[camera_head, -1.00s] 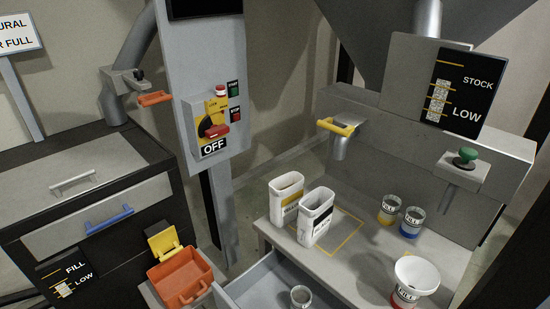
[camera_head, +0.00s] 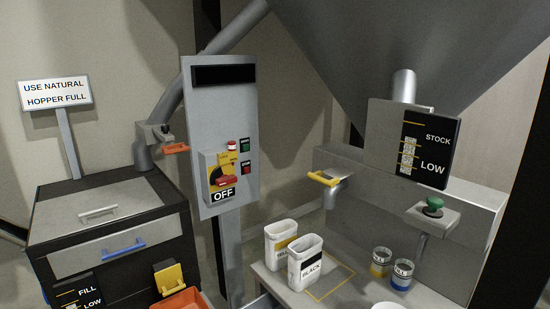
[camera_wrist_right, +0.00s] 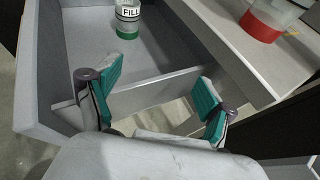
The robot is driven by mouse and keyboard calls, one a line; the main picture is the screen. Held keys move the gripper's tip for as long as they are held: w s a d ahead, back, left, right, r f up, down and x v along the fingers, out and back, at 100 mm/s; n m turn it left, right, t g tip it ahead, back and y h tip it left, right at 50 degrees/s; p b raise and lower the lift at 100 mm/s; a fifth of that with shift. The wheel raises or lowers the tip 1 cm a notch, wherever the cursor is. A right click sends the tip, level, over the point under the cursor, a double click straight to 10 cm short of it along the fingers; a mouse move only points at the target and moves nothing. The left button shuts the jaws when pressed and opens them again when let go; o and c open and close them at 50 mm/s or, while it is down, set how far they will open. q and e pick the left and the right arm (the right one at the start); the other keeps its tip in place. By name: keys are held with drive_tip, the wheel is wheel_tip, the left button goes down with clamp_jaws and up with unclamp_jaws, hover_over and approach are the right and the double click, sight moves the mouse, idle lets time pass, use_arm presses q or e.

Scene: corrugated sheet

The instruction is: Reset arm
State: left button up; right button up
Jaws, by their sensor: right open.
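My right gripper (camera_wrist_right: 160,98) shows in the right wrist view. Its two teal-padded fingers are spread wide with nothing between them. Beyond the fingers is an open grey drawer (camera_wrist_right: 85,40); one of its walls runs across the view between the fingertips. A cup marked FILL (camera_wrist_right: 128,18) with a green band stands inside the drawer, apart from the fingers. Neither gripper shows in the head view, and my left gripper is in no view.
A red-banded container (camera_wrist_right: 266,18) stands on the worktop beside the drawer. In the head view, two white jugs (camera_head: 304,264) and two FILL cups (camera_head: 401,276) stand on the table (camera_head: 340,285). A control panel (camera_head: 222,150) reads OFF. A dark cabinet (camera_head: 110,240) stands left.

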drive_tip(key=s+d+r+m+g+h, duration=0.1)
drive_tip(key=d+m+g+h, duration=0.15)
drive_tip(key=m, duration=0.55)
drive_tip(key=s+d+r+m+g+h, duration=0.1)
drive_tip(key=s+d+m, duration=0.15)
drive_tip(key=m, duration=0.55)
drive_tip(key=s+r+m+g+y, duration=0.25)
drive_tip(key=s+m+g, duration=0.35)
drive_tip(key=s+m, duration=0.95)
wheel_tip(320, 180, down, 24)
drive_tip(key=w+m+g, duration=0.2)
drive_tip(key=m, duration=0.1)
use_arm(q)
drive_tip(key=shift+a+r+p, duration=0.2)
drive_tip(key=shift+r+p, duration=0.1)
use_arm(e)
drive_tip(key=s+d+f, duration=0.3)
drive_tip(key=s+f, duration=1.3)
drive_tip(key=f, duration=0.1)
drive_tip(key=shift+s+d+g, duration=0.15)
drive_tip(key=shift+s+g, duration=0.2)
drive_tip(key=shift+g, duration=0.1)
